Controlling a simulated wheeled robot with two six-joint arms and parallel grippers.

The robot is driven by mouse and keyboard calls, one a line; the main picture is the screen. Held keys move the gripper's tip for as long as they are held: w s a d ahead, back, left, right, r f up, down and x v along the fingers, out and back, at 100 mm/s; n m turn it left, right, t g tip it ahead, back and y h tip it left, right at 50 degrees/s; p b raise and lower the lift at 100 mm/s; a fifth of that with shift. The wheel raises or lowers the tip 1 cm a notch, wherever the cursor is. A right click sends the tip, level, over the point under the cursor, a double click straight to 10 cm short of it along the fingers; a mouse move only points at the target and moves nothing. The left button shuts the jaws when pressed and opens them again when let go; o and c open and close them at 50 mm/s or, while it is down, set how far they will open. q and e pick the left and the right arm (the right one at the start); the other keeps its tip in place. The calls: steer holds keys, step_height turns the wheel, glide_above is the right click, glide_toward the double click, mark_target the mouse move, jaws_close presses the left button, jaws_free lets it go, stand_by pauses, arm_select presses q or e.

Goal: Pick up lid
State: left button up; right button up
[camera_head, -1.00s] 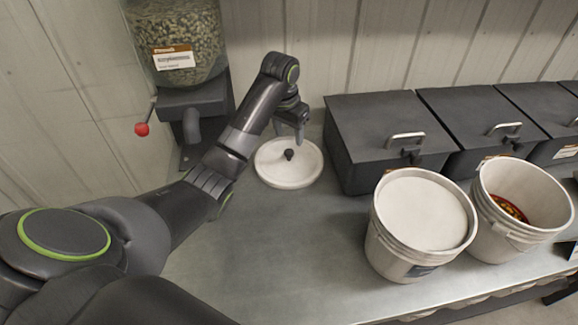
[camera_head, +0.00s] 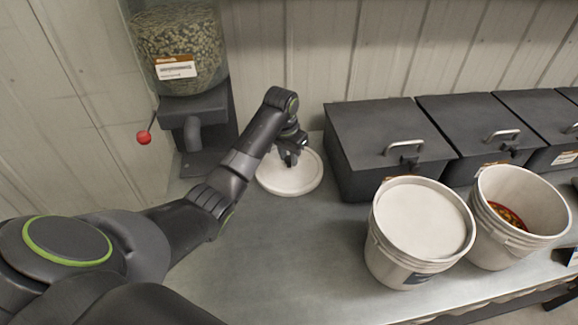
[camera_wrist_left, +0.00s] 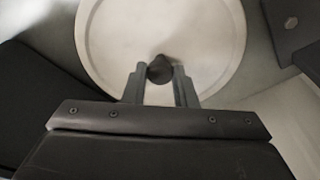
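The lid (camera_head: 283,184) is a round white disc with a raised rim, lying flat on the metal counter in front of the seed dispenser. My left gripper (camera_head: 289,160) is down over its middle and hides the dark knob in the head view. In the left wrist view the lid (camera_wrist_left: 205,35) fills the upper middle. Its dark knob (camera_wrist_left: 160,69) sits between the two fingertips of the left gripper (camera_wrist_left: 160,75). The fingers stand apart on either side of the knob, with small gaps visible. My right gripper is not in view.
A seed dispenser (camera_head: 180,50) with a red-knobbed lever (camera_head: 144,137) stands behind left. Dark lidded bins (camera_head: 385,135) line the wall. A white-topped bucket (camera_head: 420,220) and an open bucket (camera_head: 520,215) with colourful contents stand right. The counter (camera_head: 290,250) in front is clear.

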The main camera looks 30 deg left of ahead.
mark_target(289, 159)
arm_select(q)
steer(key=c, duration=0.5)
steer(key=shift+o, duration=0.2)
steer(key=shift+r, duration=0.1)
step_height(289, 159, up, 8)
steer(key=shift+w+f+b, duration=0.1)
steer(key=shift+f+b, duration=0.1)
steer(key=shift+b, duration=0.35)
steer(key=shift+r+p, duration=1.05)
steer(key=shift+r, duration=0.15)
